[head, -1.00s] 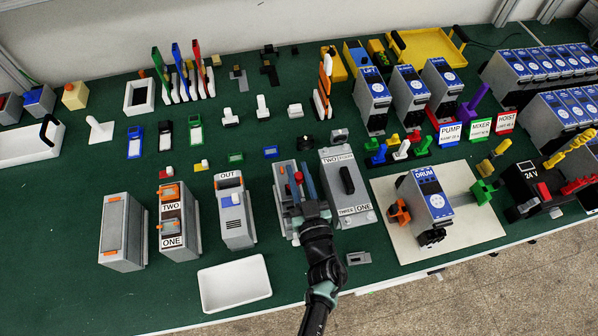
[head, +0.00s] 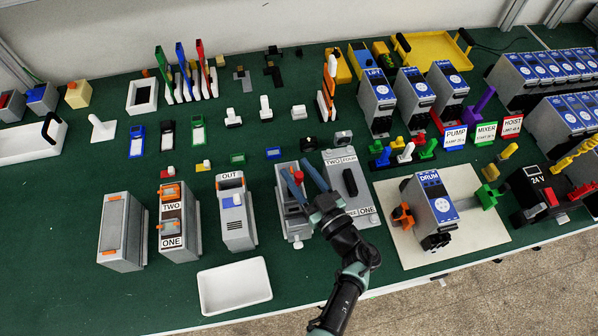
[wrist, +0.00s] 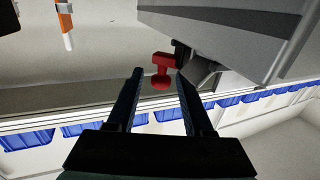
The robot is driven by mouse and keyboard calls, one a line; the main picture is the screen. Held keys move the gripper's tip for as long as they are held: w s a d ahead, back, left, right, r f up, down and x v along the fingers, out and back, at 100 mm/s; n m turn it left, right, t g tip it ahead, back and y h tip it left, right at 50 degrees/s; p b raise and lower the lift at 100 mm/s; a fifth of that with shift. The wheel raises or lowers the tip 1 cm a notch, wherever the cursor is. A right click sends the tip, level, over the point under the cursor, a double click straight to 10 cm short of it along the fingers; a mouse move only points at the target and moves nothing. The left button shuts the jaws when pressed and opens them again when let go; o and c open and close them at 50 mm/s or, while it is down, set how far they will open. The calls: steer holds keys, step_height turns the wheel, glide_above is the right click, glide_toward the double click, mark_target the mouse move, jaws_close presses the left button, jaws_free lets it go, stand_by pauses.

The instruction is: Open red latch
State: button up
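The red latch (head: 298,177) is a small red piece on a grey box (head: 291,222), left of the grey block with the black handle (head: 350,182). My gripper (head: 294,168) reaches in from the lower right, its two fingers spread apart with the red piece between them in the head view. In the wrist view the red latch (wrist: 161,68) looks like a short bar with a round knob, joined to a dark part by the grey body (wrist: 225,35). It shows between the tips of my open gripper (wrist: 158,72), with visible gaps on both sides. I cannot tell whether a finger touches it.
The OUT box (head: 235,212) stands to the left. A white tray (head: 234,286) lies at the front. The DRUM unit (head: 430,205) stands on a pale board further right.

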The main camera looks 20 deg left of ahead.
stand_by(0.3)
steer(key=b+v, duration=0.1)
steer(key=v, duration=1.2)
steer(key=shift+b, duration=0.4)
